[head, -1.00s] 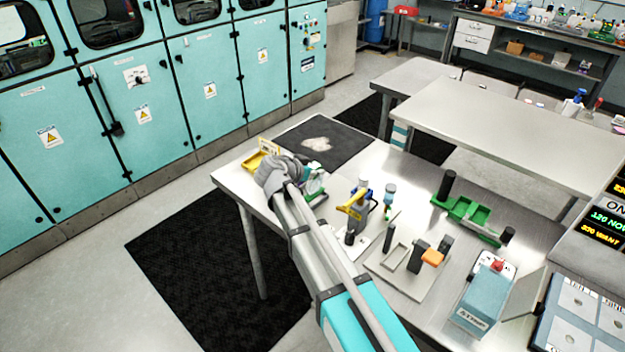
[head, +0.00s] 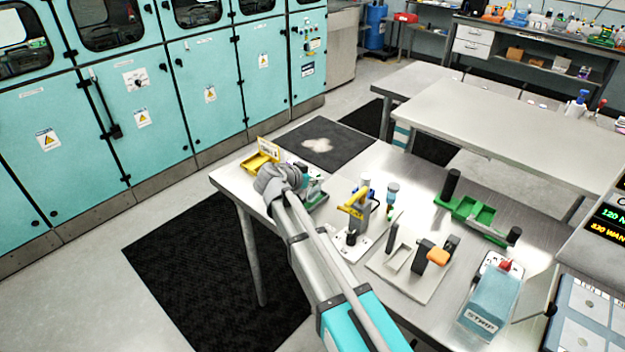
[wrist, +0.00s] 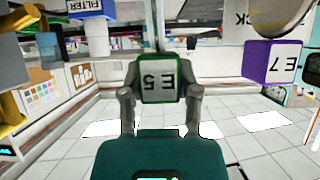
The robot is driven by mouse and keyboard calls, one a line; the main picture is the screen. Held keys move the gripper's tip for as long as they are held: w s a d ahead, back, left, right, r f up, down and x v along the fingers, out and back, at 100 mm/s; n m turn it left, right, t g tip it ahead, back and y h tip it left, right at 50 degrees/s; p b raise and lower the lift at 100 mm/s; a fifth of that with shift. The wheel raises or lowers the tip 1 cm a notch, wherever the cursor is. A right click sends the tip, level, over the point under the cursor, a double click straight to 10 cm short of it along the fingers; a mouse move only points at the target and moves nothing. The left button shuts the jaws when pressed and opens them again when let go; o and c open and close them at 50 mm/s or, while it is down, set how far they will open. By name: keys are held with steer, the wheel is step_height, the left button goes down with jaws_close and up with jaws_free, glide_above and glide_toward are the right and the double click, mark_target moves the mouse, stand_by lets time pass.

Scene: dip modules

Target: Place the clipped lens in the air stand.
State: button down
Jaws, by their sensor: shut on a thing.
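My gripper (wrist: 160,98) is shut on a grey block with a green edge, marked E5 (wrist: 161,82) and seen upside down in the wrist view. One finger is on each side of it. A thin rod runs from the block to the top of the picture; the lens itself cannot be made out. I cannot tell which stand is the air stand.
A yellow holder (head: 256,163) is left of my wrist. A grey stand with a yellow bar (head: 354,212), a green fixture (head: 480,214) and a blue stamp box (head: 490,300) stand to the right. In the wrist view, a purple block marked E7 (wrist: 271,62) is at right.

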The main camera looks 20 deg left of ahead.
steer(key=shift+f, duration=0.2)
steer(key=shift+c, duration=1.7)
jaws_free()
steer(key=shift+r, duration=0.1)
steer(key=shift+r, duration=0.15)
steer(key=shift+s+r, duration=0.15)
steer(key=shift+s, duration=0.05)
steer(key=p+v, duration=0.5)
steer(key=v, duration=0.6)
steer(key=shift+s+p, duration=0.3)
steer(key=shift+p, duration=0.1)
steer(key=shift+a, duration=0.1)
